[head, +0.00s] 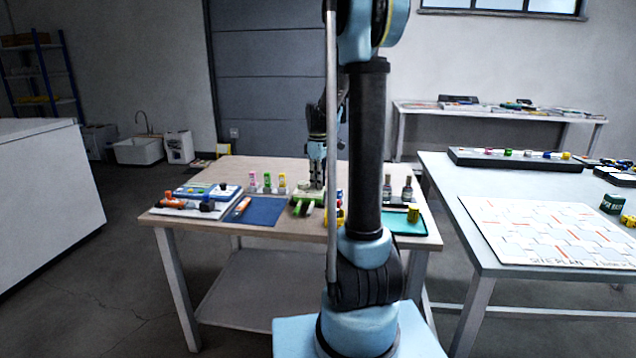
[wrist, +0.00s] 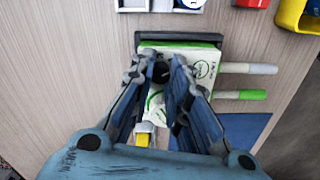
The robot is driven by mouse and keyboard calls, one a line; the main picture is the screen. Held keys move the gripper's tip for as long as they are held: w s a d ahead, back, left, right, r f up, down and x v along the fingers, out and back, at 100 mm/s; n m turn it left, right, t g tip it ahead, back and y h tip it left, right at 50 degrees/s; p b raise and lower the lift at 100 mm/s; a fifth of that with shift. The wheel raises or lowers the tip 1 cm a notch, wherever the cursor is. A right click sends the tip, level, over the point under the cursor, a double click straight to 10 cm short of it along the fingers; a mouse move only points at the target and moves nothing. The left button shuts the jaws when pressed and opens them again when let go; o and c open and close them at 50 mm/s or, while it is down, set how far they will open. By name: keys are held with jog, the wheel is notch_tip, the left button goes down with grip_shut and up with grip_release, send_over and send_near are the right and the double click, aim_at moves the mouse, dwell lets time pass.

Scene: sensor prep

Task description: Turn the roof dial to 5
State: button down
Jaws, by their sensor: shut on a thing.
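The green-and-white box (wrist: 205,48) is below my gripper in the wrist view, in a dark tray or base. Its dark roof dial (wrist: 161,75) shows between my fingertips. My gripper (wrist: 160,66) is shut on the dial, with one finger on each side. The dial's pointer and most of its markings are hidden by the fingers, so its setting cannot be read. In the head view, my gripper (head: 317,182) points straight down at the box (head: 301,197) on the wooden table.
A grey marker (wrist: 248,68) and a green marker (wrist: 240,95) stick out from the box's side. A blue mat (head: 262,211) lies to its left on the wooden table (head: 285,228). Small bottles (head: 267,182) stand behind. A teal tray (head: 405,226) is at right.

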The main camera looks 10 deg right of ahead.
dwell(0.4)
jog(key=c, duration=1.5)
grip_release()
notch_tip(320, 180, up, 12)
jog(key=shift+f, duration=0.1)
